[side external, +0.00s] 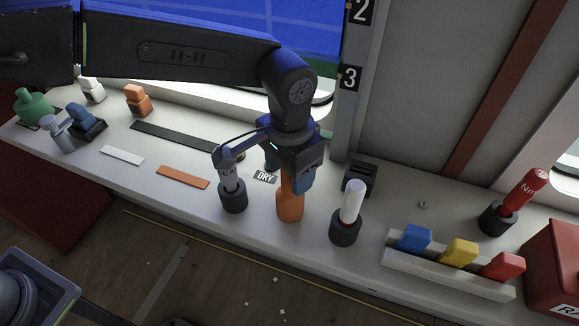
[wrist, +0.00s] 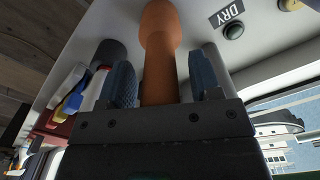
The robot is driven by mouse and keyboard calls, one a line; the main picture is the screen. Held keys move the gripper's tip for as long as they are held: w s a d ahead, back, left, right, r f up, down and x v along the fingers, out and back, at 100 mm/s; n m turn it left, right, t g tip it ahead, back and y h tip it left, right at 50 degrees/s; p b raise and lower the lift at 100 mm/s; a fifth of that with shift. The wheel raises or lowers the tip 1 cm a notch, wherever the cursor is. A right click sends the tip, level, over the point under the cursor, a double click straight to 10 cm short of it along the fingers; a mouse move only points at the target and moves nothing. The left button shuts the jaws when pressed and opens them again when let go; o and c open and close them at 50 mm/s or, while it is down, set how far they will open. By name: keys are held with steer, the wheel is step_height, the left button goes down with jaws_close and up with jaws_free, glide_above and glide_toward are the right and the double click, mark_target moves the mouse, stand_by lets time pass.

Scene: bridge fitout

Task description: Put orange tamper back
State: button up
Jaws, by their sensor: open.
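The orange tamper (side external: 290,207) stands upright on the white counter, wide end down, between the grey-topped holder and the white-topped one. My gripper (side external: 287,178) points down over it, with its blue fingers on either side of the tamper's narrower upper part. In the wrist view the orange tamper (wrist: 160,35) runs between the two fingers of my gripper (wrist: 162,82), with a visible gap on each side. The gripper is open. The tamper's top is hidden by the gripper. A flat orange strip (side external: 182,177) lies bare on the counter to the left.
A grey-topped dark holder (side external: 233,200) stands close on the left, a white-topped one (side external: 346,228) on the right. A DRY label (side external: 265,177) lies behind. Blue, yellow and red blocks sit in a white rack (side external: 440,278). A small orange block (side external: 138,102) stands at back left.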

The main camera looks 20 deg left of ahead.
step_height(320, 180, up, 12)
steer(key=shift+r, duration=0.15)
stand_by(0.5)
steer(key=s+a+r+n+t, duration=0.1)
steer(key=s+a+r, duration=0.15)
steer(key=a, duration=0.65)
steer(key=s+a+r+n+t, duration=0.15)
steer(key=a+r, duration=0.25)
steer(key=a, duration=0.5)
steer(key=s+a+f+n+t, duration=0.1)
steer(key=s+a+f, duration=0.2)
steer(key=s+a, duration=0.3)
steer(key=s+a+f+n+t, duration=0.2)
steer(key=s+a+f, duration=0.2)
steer(key=s+a, duration=0.3)
steer(key=shift+s+f, duration=0.25)
steer(key=shift+s, duration=0.05)
